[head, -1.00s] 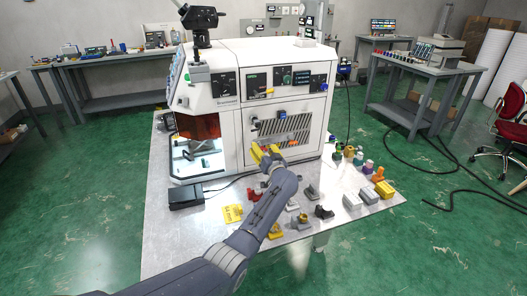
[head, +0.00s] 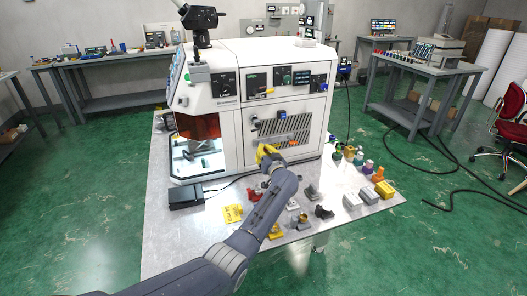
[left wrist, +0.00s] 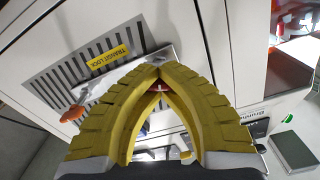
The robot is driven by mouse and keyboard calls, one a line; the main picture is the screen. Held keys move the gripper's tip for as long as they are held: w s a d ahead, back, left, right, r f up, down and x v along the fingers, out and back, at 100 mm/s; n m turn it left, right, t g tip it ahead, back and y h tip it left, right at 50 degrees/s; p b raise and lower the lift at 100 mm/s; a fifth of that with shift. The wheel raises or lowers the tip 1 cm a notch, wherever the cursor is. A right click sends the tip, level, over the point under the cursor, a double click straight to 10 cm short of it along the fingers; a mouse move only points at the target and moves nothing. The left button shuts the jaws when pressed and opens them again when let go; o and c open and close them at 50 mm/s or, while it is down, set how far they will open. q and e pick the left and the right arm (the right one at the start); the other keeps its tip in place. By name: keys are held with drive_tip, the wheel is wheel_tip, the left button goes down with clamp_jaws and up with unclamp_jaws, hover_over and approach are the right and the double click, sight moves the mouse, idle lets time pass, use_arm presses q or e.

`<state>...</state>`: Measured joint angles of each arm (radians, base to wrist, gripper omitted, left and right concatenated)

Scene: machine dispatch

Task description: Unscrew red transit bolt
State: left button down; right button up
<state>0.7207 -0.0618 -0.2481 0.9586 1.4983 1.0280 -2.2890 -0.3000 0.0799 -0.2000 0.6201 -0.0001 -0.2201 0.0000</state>
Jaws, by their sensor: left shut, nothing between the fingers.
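My left gripper (head: 263,149) is at the lower front panel of the white machine (head: 215,140). In the left wrist view its yellow fingers (left wrist: 159,72) meet at the tips, shut and empty. A small red part (left wrist: 159,88) shows through the gap between the fingers; it may be the red transit bolt, but the fingers hide most of it. A metal plate (left wrist: 135,74) lies across the vent slots under a yellow "TRANSIT LOCK" label (left wrist: 108,57). An orange knob (left wrist: 72,114) sits at the plate's left end. My right gripper is not in view.
The metal table (head: 165,232) holds several small fixtures and blocks (head: 352,201) in front of the machine. The table's front-left area is clear.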

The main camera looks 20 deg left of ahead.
use_arm(q)
drive_tip(key=n, duration=0.3)
drive_tip(key=shift+n, duration=0.8)
drive_tip(key=n, duration=0.3)
drive_tip(key=shift+n, duration=1)
drive_tip(key=shift+n, duration=2.6)
